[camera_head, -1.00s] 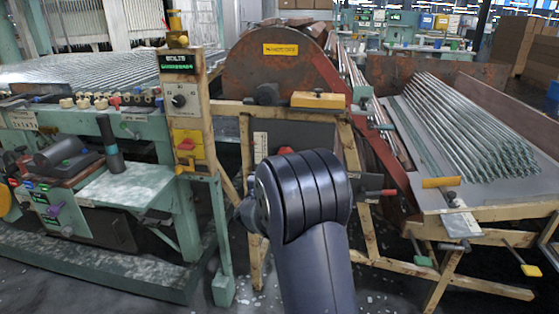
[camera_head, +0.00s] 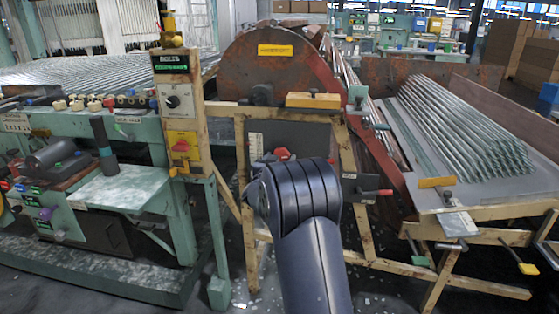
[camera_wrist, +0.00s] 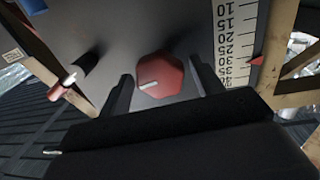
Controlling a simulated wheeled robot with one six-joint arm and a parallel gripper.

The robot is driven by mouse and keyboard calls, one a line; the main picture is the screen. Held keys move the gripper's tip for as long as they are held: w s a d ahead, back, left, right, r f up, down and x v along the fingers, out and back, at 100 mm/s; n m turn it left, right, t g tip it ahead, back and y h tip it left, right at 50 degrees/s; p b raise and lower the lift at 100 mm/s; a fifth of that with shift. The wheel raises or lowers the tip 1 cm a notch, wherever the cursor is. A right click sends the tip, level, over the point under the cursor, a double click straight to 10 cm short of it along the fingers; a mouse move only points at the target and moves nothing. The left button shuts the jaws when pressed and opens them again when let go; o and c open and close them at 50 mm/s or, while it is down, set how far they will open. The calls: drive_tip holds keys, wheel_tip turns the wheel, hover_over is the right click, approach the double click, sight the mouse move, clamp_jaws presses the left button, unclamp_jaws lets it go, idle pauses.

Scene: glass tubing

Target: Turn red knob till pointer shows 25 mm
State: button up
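The red knob (camera_wrist: 160,76) is a faceted disc with a pale mark on its face, on a grey panel in the wrist view. My gripper (camera_wrist: 160,68) is open, with one dark finger on each side of the knob; I see gaps between fingers and knob.
A red-handled lever (camera_wrist: 66,84) sticks out of the panel left of the knob in the wrist view. A wooden frame post (camera_wrist: 280,45) stands right of the scale. In the head view a control box (camera_head: 179,110) is on the left and a tube rack (camera_head: 460,125) on the right.

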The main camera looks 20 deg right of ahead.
drive_tip(key=c, duration=0.8)
drive_tip(key=shift+m, duration=0.3)
drive_tip(key=m+y+b, duration=0.1)
drive_tip(key=m+b, duration=0.2)
drive_tip(key=m, duration=0.9)
drive_tip(key=shift+r+m, duration=0.1)
drive_tip(key=shift+m, duration=0.2)
